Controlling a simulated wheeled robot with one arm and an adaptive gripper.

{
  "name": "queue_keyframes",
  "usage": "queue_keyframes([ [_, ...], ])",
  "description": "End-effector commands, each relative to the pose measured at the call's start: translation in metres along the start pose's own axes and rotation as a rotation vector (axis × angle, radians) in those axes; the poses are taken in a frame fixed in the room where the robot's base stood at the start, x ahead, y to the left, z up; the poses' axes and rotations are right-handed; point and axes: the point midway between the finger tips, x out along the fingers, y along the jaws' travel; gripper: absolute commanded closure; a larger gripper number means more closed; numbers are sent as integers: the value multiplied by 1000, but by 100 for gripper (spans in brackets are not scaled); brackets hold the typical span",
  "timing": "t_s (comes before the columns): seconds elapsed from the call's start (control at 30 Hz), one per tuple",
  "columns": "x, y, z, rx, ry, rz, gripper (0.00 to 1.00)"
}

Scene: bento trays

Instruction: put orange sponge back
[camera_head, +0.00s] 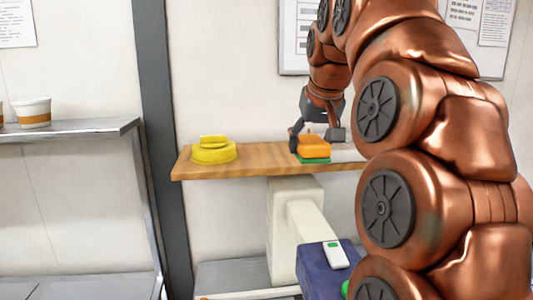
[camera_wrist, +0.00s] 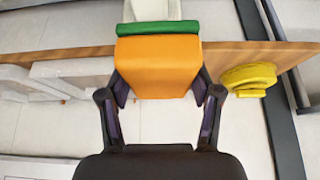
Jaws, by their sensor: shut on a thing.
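The orange sponge (camera_head: 314,144) is a thick block between the fingers of my gripper (camera_head: 318,134) at the wooden shelf. In the wrist view the orange sponge (camera_wrist: 157,65) fills the space between the two fingertips (camera_wrist: 160,88), which press on its left and right sides. A thin green piece (camera_head: 314,160) lies directly under the orange sponge, and in the wrist view the green piece (camera_wrist: 158,28) shows along its far edge, slightly wider than it. I cannot tell whether they are joined.
The wooden shelf (camera_head: 255,168) carries a yellow stacked item (camera_head: 213,150) near its left end, with bare wood between it and the sponge. A dark post (camera_head: 160,120) stands left of the shelf. A metal rack (camera_head: 75,131) holds cups (camera_head: 32,112) at far left.

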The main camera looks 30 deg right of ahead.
Motion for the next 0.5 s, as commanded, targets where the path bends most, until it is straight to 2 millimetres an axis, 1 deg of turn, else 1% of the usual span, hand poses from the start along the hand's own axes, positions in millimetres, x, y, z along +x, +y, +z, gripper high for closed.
queue_keyframes([
  [0.07,1,0,-2,0,0,0,64],
  [0.17,6,-3,-11,0,-1,1,64],
  [0.5,41,-20,-60,0,-6,1,64],
])
